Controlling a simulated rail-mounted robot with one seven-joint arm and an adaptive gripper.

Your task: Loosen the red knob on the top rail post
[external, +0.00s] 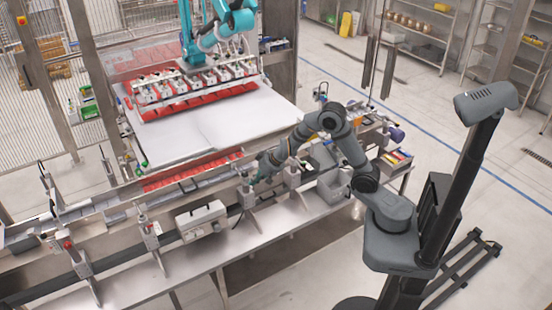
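My arm reaches left over the conveyor's near rail, and my gripper (257,177) hangs beside the top of a silver rail post (246,198). The gripper is small and dark here, so I cannot tell whether its fingers are open or shut, or whether it touches anything. No red knob shows clearly at this post; the gripper may hide it. A small red knob (68,245) shows on another rail post (80,263) at the far left, well away from my gripper. Another post (150,238) stands between them.
A grey box (202,220) sits on the steel frame just left of the gripper. Another post (292,176) stands close on the right. A teal picker robot (222,20) with a row of suction heads is over the white conveyor (215,125). The floor at right is mostly clear.

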